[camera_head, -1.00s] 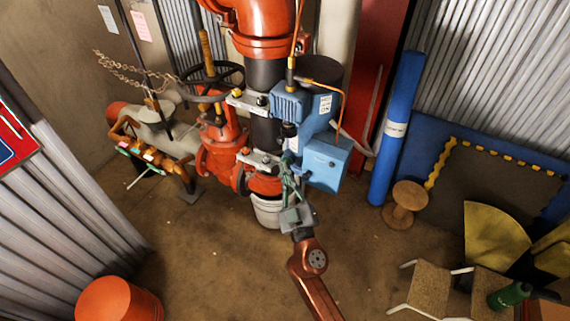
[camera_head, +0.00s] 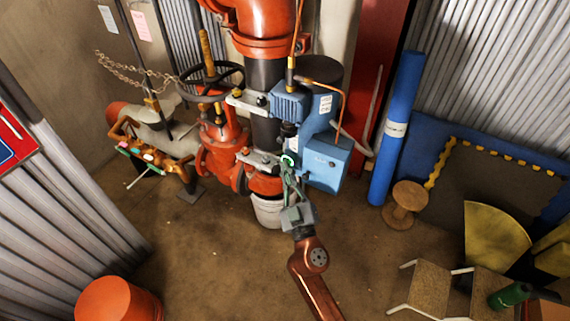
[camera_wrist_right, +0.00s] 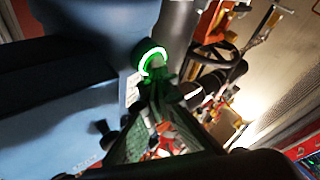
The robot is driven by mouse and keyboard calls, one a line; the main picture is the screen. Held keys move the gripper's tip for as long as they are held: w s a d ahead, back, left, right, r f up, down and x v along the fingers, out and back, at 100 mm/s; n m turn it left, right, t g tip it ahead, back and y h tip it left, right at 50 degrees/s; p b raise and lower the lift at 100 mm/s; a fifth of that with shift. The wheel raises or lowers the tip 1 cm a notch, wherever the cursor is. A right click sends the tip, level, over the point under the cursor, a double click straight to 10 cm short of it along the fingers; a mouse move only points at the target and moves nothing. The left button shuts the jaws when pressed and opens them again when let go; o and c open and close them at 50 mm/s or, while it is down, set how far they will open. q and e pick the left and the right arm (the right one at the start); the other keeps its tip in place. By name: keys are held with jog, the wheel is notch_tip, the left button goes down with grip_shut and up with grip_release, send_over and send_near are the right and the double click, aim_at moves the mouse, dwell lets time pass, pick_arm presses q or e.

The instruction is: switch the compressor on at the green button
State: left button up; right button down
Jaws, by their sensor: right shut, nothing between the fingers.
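The blue compressor (camera_head: 325,163) is mounted beside the orange riser pipe. Its green button (camera_head: 288,160) shows as a bright lit green ring on the compressor's left side. The ring is large in the right wrist view (camera_wrist_right: 152,58), on the blue housing. My right gripper (camera_head: 288,172) is shut and empty, reaching up from below. In the right wrist view its fingertips (camera_wrist_right: 160,82) cover the lower part of the ring; the button's centre is partly hidden, and I cannot tell whether they touch it. My left gripper is not in view.
A valve with a black handwheel (camera_head: 212,80) stands left of the riser. A white bucket (camera_head: 267,212) is under the pipe. A wooden spool (camera_head: 404,205) and a blue roll (camera_head: 396,128) are at right.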

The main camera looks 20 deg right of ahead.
jog(key=shift+w+d, duration=0.1)
jog(key=shift+d, duration=0.1)
dwell(0.3)
jog(key=shift+s+a, duration=0.25)
jog(key=shift+a, duration=0.05)
jog(key=s+a+b, duration=0.1)
jog(key=s+a, duration=0.2)
jog(key=a, duration=0.2)
jog(key=shift+s+b, duration=0.35)
jog(key=shift+b, duration=0.05)
jog(key=shift+f, duration=0.15)
dwell(1.5)
